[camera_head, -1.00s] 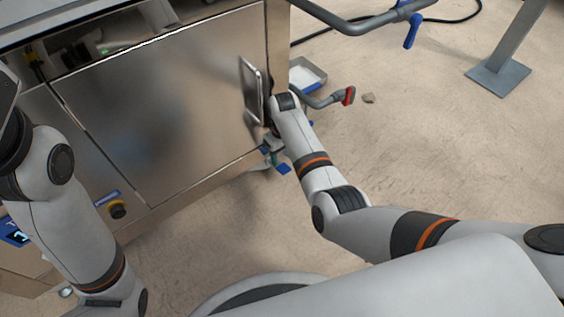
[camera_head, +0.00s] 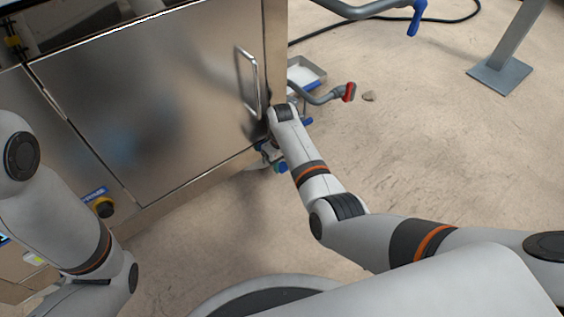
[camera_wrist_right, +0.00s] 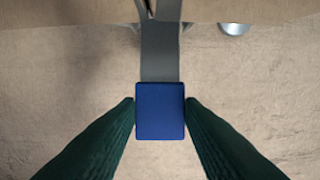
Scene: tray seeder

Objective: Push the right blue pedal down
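The right blue pedal (camera_wrist_right: 160,112) is a flat blue pad at the end of a grey metal bar, in the middle of the right wrist view. The two green fingers of my right gripper (camera_wrist_right: 160,101) stand apart, one on each side of the pad, with their tips close to its edges. I cannot tell whether they touch it. In the head view a small blue patch (camera_head: 282,167) shows beside my right wrist, under the machine's lower edge; the wrist hides much there. My left arm is at the left, its gripper out of view.
The steel machine (camera_head: 150,100) with a door handle (camera_head: 247,80) stands close to my right wrist. A grey bent bar with a red end (camera_head: 348,92) and a white tray (camera_head: 305,75) are to the right. The floor at the right is largely clear.

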